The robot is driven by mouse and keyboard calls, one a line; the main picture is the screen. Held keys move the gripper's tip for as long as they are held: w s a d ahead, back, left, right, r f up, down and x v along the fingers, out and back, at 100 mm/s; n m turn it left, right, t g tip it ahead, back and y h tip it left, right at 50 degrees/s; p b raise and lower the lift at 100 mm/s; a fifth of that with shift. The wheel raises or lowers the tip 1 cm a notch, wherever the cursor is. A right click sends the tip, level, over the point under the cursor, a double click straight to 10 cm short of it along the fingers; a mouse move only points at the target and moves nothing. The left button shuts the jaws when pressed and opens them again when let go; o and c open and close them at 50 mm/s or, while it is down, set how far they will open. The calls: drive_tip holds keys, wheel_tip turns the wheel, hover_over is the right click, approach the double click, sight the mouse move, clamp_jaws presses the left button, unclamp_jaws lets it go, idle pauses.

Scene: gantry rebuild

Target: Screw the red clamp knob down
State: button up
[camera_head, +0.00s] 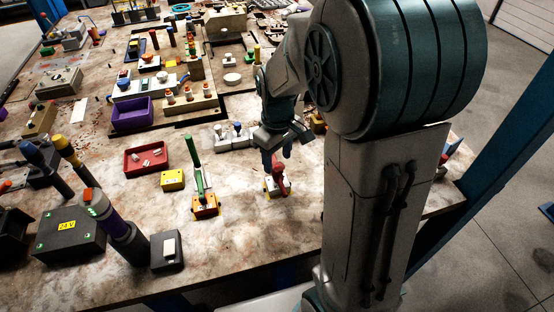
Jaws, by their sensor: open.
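The red clamp knob (279,178) stands on a small base near the front of the worktable, right of the middle of the table. My gripper (277,157) points down just above the red knob, with its dark fingers apart. A fingertip overlaps the knob's top in this view, so I cannot tell whether they touch. My own large arm covers much of the right side of the view.
Left of the knob stands an orange block (206,207) with a tall green handle (196,155). A yellow box (172,181), a red tray (131,167) and a white block with knobs (222,141) are nearby. The table front before the knob is bare.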

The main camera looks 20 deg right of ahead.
sight(277, 166)
drive_tip(key=shift+f, duration=0.8)
drive_tip(key=c, duration=0.8)
drive_tip(key=shift+m, duration=2.2)
drive_tip(key=o, duration=0.8)
wheel_tip(277, 166, up, 14)
